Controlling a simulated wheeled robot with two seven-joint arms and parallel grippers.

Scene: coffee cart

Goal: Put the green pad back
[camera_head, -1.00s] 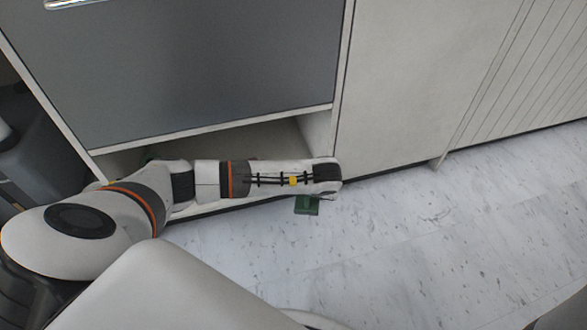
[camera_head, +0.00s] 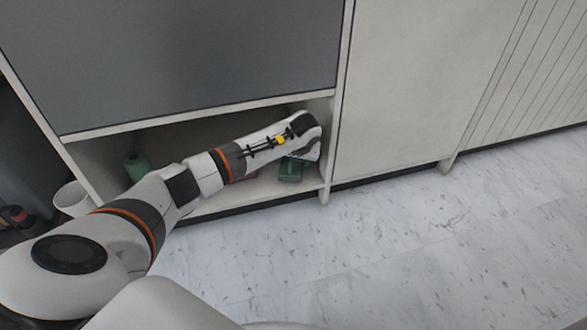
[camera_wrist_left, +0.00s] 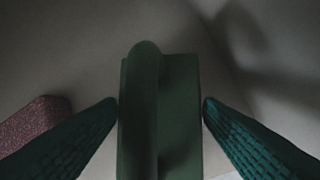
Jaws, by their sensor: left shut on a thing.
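The green pad (camera_head: 291,170) is at the right end of the low open shelf (camera_head: 215,205), under the hand of my left arm. My left gripper (camera_head: 299,155) is shut on it. In the left wrist view, the green pad (camera_wrist_left: 180,115) with its rounded handle bar sits between the two dark green ridged fingers, one on each side. I cannot tell whether the pad touches the shelf floor. My right gripper is not in view.
A speckled pinkish block (camera_wrist_left: 35,122) lies left of the pad in the left wrist view. A green bottle-like object (camera_head: 137,167) stands at the shelf's left. A white cup-like container (camera_head: 72,198) is outside, left. The cabinet's side wall (camera_head: 326,150) borders the shelf.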

